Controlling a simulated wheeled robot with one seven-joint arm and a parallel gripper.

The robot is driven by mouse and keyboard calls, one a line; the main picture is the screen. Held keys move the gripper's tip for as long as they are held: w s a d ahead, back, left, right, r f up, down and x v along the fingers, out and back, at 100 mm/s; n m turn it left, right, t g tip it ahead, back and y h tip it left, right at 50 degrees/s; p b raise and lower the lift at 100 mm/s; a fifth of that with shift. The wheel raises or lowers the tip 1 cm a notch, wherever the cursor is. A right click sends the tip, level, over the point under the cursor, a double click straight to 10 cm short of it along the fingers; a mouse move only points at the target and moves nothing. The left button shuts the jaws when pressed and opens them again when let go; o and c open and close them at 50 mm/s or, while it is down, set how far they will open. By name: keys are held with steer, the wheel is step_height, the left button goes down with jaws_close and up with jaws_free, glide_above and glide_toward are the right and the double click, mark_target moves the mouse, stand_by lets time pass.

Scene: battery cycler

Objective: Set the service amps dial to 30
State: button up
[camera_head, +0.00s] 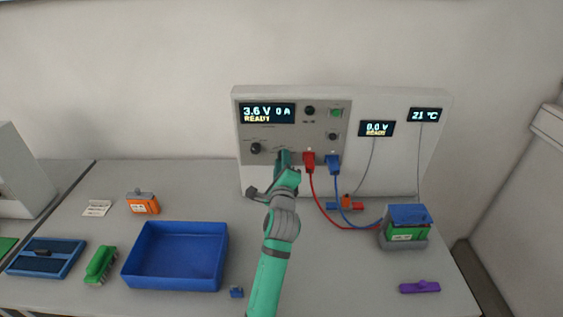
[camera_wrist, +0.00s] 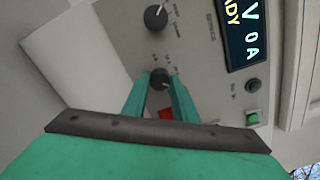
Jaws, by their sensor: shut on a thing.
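The cycler panel (camera_head: 290,136) stands upright at the back of the bench. My gripper (camera_head: 284,157) is at its lower middle, in front of the face. In the wrist view my gripper's two teal fingers (camera_wrist: 160,84) are shut on a small black dial (camera_wrist: 159,77), one on each side. The dial's marks are too small to read, so its setting cannot be told. In the head view my gripper hides this dial. A second black dial (camera_head: 256,148) is just left of it, and also shows in the wrist view (camera_wrist: 156,17). The display (camera_head: 267,112) reads 3.6 V, 0 A, READY.
A red plug (camera_head: 309,162) and a blue plug (camera_head: 334,164) sit close right of my gripper, with cables to a battery holder (camera_head: 403,242). A black knob (camera_head: 309,110) and green button (camera_head: 336,113) are above. A blue tray (camera_head: 177,283) is front left.

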steer(key=shift+f, duration=0.15)
steer(key=o, duration=1)
steer(key=shift+o, duration=0.2)
steer(key=shift+s, duration=0.1)
steer(key=s, duration=1)
steer(key=shift+s, duration=0.35)
